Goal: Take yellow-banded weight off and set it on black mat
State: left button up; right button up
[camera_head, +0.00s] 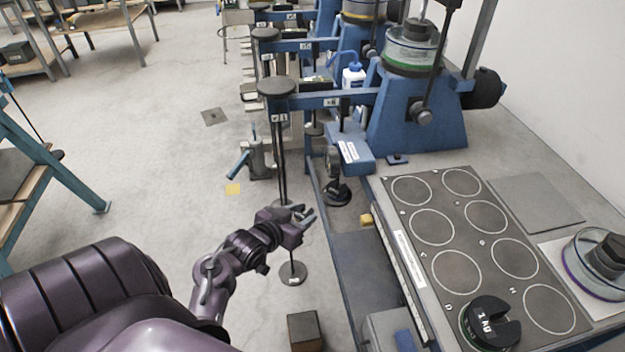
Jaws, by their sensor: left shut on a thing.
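My left gripper (306,214) is out in front of the near lever frame. It is shut where a thin hanger rod (281,160) passes, apparently on that rod; the fingers hide the grip. The rod hangs from the beam end and ends below in a small round plate (292,273). I cannot make out a yellow-banded weight; any band at the gripper is hidden or too small to tell. A black mat (402,212) with several outlined circles lies on the bench at right. My right gripper is not in view.
The blue lever frame (418,115) stands behind the mat. A dish with a purple band (598,285) is at far right. A brown box (304,330) is below my arm. Open floor lies left.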

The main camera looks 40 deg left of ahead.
pick_arm(q)
jog(key=shift+v, duration=0.75)
jog(key=shift+f, duration=0.1)
jog(key=shift+r+p, duration=0.25)
jog(key=shift+p, duration=0.45)
